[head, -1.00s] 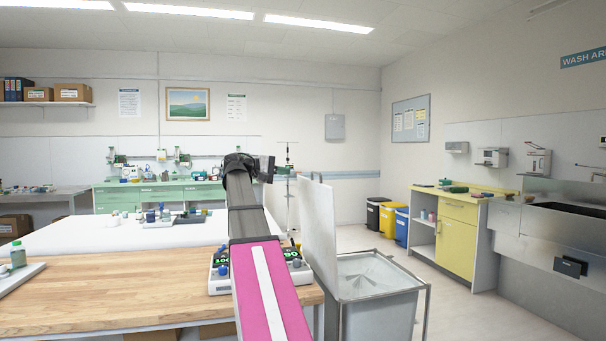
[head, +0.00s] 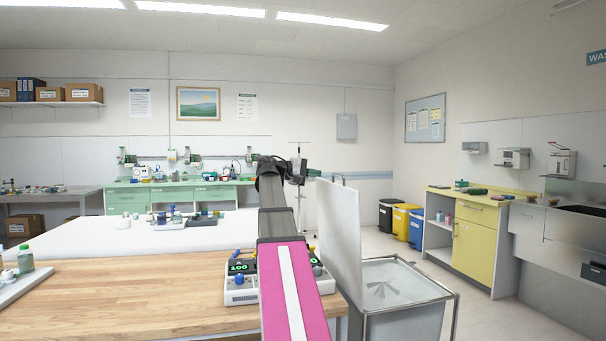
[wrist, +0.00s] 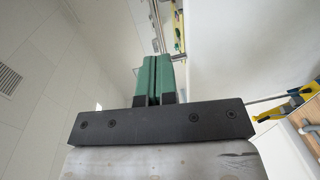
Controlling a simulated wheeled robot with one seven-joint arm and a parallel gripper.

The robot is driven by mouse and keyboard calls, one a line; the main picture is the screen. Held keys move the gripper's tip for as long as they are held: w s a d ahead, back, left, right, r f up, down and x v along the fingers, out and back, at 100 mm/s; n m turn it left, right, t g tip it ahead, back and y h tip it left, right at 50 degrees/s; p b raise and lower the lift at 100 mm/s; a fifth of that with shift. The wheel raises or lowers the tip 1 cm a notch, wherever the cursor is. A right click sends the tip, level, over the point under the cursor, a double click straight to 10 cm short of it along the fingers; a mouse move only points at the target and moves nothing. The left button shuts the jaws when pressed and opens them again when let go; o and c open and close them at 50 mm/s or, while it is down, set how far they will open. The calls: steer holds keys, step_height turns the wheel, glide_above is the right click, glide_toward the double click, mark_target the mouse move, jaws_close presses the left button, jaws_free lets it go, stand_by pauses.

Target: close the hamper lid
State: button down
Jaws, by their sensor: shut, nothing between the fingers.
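The hamper (head: 405,322) is a pale bin in a metal frame, right of the wooden table. Its white lid (head: 341,240) stands upright at the bin's left side, so the hamper is open. My gripper (head: 303,172) is at the end of my outstretched arm, in the picture just left of the lid's top edge. The wrist view shows its green fingers (wrist: 158,79) pressed together with nothing between them. I cannot tell whether the gripper touches the lid.
The wooden table (head: 130,295) fills the lower left, with a white monitor device (head: 240,290) beside my arm. Yellow (head: 405,222), blue and black bins stand behind the hamper. A yellow cabinet (head: 475,245) stands at the right. Floor is clear between the hamper and the cabinet.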

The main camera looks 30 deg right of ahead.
mark_target(337, 175)
steer(key=shift+x, duration=3)
